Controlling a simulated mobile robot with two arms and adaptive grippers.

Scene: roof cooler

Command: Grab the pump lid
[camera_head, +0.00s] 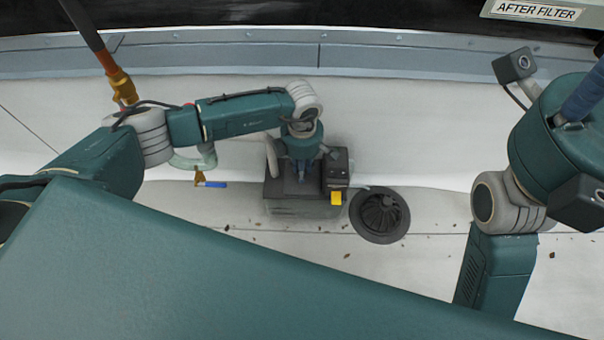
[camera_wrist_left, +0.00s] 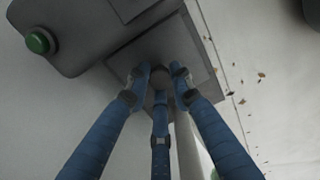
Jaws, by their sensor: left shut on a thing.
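The pump (camera_head: 300,208) is a dark grey box on the pale floor near the middle of the head view. Its lid (camera_head: 281,188) is a dark square plate on the left part of the box, and it also shows in the left wrist view (camera_wrist_left: 196,58). My left gripper (camera_head: 302,172) comes down over the lid from above. In the left wrist view its three blue fingers (camera_wrist_left: 160,80) close around a small dark knob in the middle of the lid. Whether the lid is lifted off the box cannot be told. My right gripper is out of view.
A round dark drain (camera_head: 380,214) lies just right of the pump. A green button (camera_wrist_left: 38,42) shows on a housing. A blue-handled valve (camera_head: 213,184) is left of the pump. Leaves dot the floor.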

